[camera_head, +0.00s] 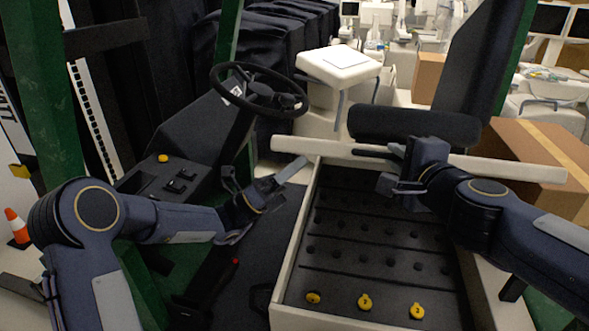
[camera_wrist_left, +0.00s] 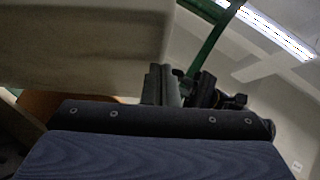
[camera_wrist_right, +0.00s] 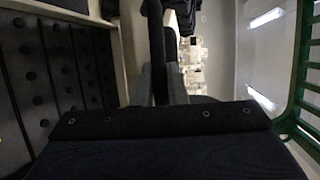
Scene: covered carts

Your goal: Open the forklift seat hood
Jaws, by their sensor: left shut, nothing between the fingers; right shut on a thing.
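The forklift seat hood (camera_head: 510,166) is raised, its pale front edge a long bar above the battery compartment. The black seat cushion (camera_head: 415,125) shows just behind that edge. Below is the open compartment (camera_head: 288,262), with dark studded rows and yellow numbered caps (camera_head: 364,302) at the near end. My right gripper (camera_head: 388,164) is shut on the hood at its front edge; in the right wrist view a dark strip (camera_wrist_right: 157,45) lies between the fingers. My left gripper (camera_head: 296,172) is shut and empty beside the compartment's left wall, below the hood's left end.
The steering wheel (camera_head: 258,90) and a console (camera_head: 175,180) stand at the left, near my left arm. Green posts (camera_head: 45,100) frame the cab. A cardboard box (camera_head: 530,150) sits behind the right side. Covered carts (camera_head: 280,40) stand behind.

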